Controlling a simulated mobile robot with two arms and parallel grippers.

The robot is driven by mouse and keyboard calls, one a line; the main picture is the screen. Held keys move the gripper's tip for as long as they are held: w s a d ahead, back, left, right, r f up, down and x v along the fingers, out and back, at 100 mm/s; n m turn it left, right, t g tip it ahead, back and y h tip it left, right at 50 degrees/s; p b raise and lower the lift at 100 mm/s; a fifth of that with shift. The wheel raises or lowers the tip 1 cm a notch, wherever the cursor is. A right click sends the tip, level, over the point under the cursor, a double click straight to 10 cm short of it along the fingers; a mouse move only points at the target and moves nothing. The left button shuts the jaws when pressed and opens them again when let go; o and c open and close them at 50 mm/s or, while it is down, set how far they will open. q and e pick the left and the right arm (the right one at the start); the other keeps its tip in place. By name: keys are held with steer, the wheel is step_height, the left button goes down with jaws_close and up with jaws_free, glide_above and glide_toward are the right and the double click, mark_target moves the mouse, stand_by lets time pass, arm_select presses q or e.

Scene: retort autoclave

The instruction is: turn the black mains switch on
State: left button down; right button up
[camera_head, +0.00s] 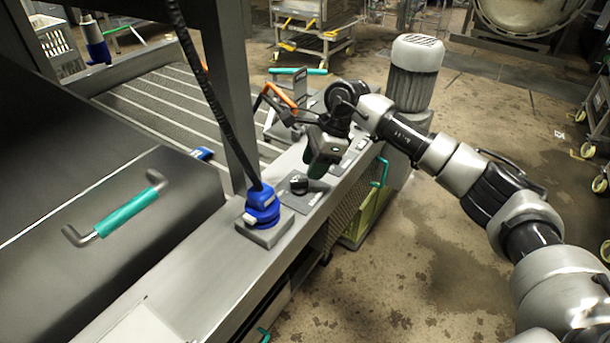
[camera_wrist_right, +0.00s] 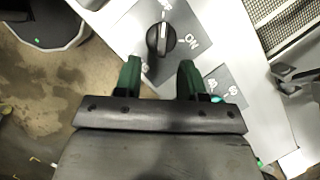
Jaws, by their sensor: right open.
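The black mains switch (camera_head: 298,183) is a round rotary knob on a dark grey plate on the steel ledge. In the right wrist view the knob (camera_wrist_right: 161,39) shows beyond the fingertips, roughly centred between them, with a white "ON" label to its right. Its handle stands roughly upright in that picture. My right gripper (camera_head: 320,168) is open and empty, with green fingers reaching down over the ledge just beside the switch. In the wrist view the gripper (camera_wrist_right: 158,68) does not appear to touch the knob. My left gripper is not in view.
A blue connector (camera_head: 262,206) with a black cable stands on the ledge in front of the switch. A steel post (camera_head: 226,90) rises beside it. A grey motor (camera_head: 413,70) stands behind my right arm. A lid with a teal handle (camera_head: 128,208) lies left. Open floor is right.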

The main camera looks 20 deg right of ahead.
mark_target(305, 180)
steer(key=x, duration=0.4)
steer(key=shift+a, duration=0.1)
steer(key=shift+w+f, duration=0.1)
steer(key=shift+f, duration=0.1)
steer(key=shift+c, duration=0.3)
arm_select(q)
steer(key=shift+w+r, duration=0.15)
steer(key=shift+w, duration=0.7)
arm_select(e)
jaws_close()
